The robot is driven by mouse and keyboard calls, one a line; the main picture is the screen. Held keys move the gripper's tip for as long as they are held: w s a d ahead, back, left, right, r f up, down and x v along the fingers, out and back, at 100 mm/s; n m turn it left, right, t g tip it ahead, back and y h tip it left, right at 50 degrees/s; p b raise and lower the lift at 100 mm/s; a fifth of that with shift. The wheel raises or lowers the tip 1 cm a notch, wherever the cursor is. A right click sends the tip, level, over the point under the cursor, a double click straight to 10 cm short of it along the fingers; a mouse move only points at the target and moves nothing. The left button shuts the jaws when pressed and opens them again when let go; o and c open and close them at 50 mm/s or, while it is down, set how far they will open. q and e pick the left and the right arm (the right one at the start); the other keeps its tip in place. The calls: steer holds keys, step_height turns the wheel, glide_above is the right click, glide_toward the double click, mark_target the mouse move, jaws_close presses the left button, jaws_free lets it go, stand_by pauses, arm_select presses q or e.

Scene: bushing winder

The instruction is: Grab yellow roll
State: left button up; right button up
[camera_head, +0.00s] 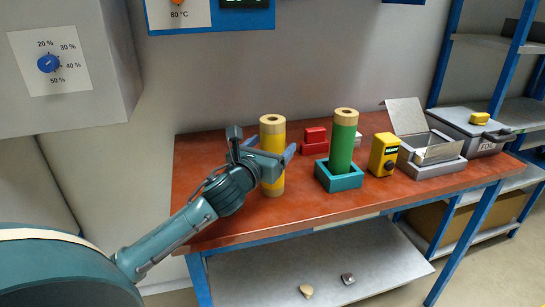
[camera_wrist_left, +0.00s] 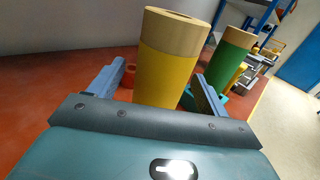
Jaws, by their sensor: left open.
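The yellow roll (camera_head: 272,137) stands upright on the red-brown table, with a tan band at its top and bottom. My left gripper (camera_head: 276,157) is open at the roll, with one finger on each side of it. In the left wrist view the yellow roll (camera_wrist_left: 166,68) stands between the two blue-grey fingers of the left gripper (camera_wrist_left: 160,88). Gaps show between roll and fingers there, and the roll's lower part is hidden behind the gripper body. My right gripper is not in view.
A green roll (camera_head: 342,143) stands in a teal square holder (camera_head: 338,181) to the right. Red blocks (camera_head: 314,139), a yellow device (camera_head: 384,155) and an open metal box (camera_head: 430,150) are also on the table (camera_head: 232,224). The table's front right is clear.

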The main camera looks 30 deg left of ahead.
arm_select(q)
steer(key=shift+w+a, duration=0.2)
steer(key=shift+w, duration=1.25)
steer(key=shift+c, duration=0.4)
steer(key=c, duration=1.2)
steer(key=shift+r, duration=0.15)
